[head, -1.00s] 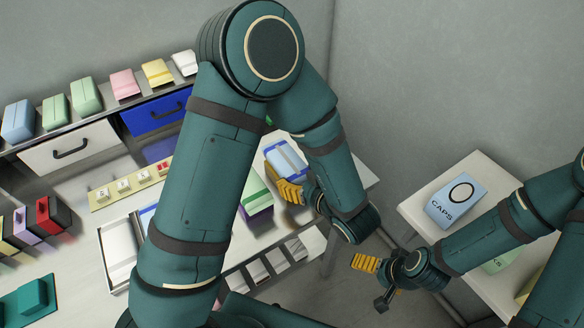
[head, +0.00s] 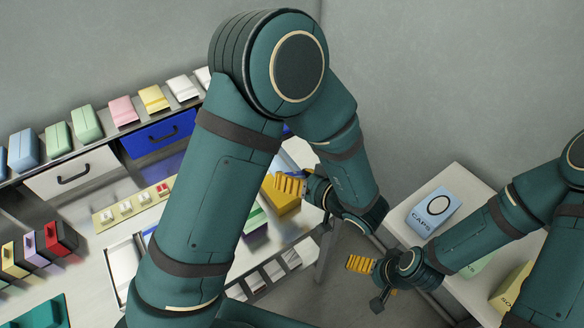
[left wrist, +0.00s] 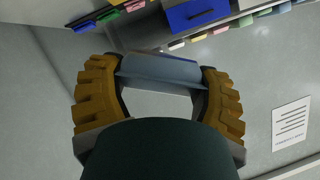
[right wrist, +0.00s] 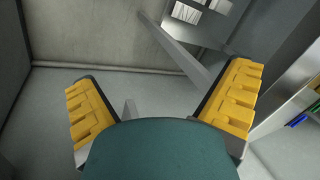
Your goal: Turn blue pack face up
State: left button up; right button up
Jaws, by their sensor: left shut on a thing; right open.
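A light blue pack (left wrist: 160,70) lies between the two yellow fingers of my left gripper (left wrist: 160,88) in the left wrist view, spanning the gap between them. Which face of the pack is up cannot be told. In the head view my left gripper (head: 285,192) is above the right end of the workbench, and the pack is hidden there by the fingers and arm. My right gripper (right wrist: 162,105) is open and empty over bare floor; it also shows in the head view (head: 378,264), left of the side table.
A shelf with several packs (head: 86,122) stands above a white drawer (head: 72,172) and a blue drawer (head: 158,134). A small button panel (head: 135,203) lies on the bench. A CAPS box (head: 434,211) rests on the side table (head: 455,178) at right.

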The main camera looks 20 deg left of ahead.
pick_arm(q)
jog(key=m+y+p, duration=0.1)
jog(key=m, duration=0.1)
jog(key=m+g+y+p, duration=0.1)
jog(key=m, duration=0.1)
jog(key=d+m+y+p, duration=0.1)
jog(key=m, duration=0.1)
jog(key=shift+s+f+g, duration=0.3)
jog(key=m, duration=0.1)
jog(key=y+p, duration=0.1)
jog(key=m+p, duration=0.1)
jog(key=shift+s+d+f+m+g+y, duration=0.2)
jog(key=shift+s+m+g+y, duration=0.1)
jog(key=shift+g+y, duration=0.1)
pick_arm(e)
jog(key=w+a+v, duration=0.1)
jog(key=v, duration=0.5)
pick_arm(q)
notch_tip(320, 180, down, 5)
jog(key=b, duration=0.4)
jog(key=shift+b, duration=0.35)
jog(key=shift+f, duration=0.3)
pick_arm(e)
jog(key=f, duration=0.2)
jog(key=s+f, duration=0.1)
jog(key=f, duration=0.1)
jog(key=shift+a+f, duration=0.1)
jog(key=shift+f, duration=0.15)
pick_arm(q)
jog(key=shift+f, duration=0.15)
